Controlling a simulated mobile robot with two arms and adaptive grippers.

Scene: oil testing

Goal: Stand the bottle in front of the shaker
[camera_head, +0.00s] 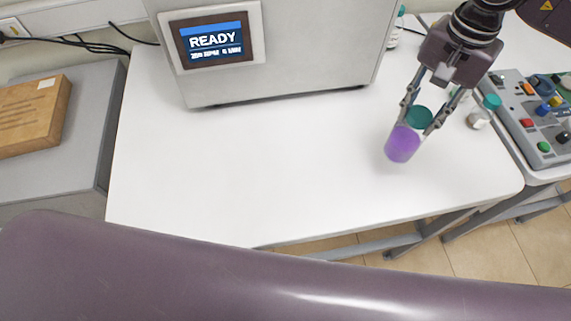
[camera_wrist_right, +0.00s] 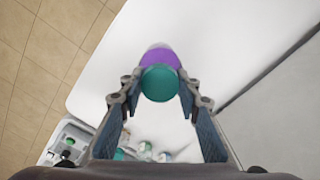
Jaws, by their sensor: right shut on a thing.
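The bottle (camera_head: 402,145) is purple with a dark green cap and is held at the right of the white table. My right gripper (camera_head: 419,122) is shut on it, with a finger on each side near the cap. In the right wrist view the bottle (camera_wrist_right: 161,57) shows between the fingertips (camera_wrist_right: 159,84), cap toward the camera. I cannot tell whether its base touches the table. The shaker (camera_head: 285,55) is the large grey machine with a "READY" screen at the back of the table. The bottle is in front and to the right of it. My left gripper is not in view.
Another green-capped bottle (camera_head: 478,118) stands right of my right gripper, and one more (camera_head: 396,30) is behind, beside the shaker. A control panel (camera_head: 545,125) with coloured buttons is at the far right. A cardboard box (camera_head: 32,117) lies at left. The table (camera_head: 230,170) before the shaker is clear.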

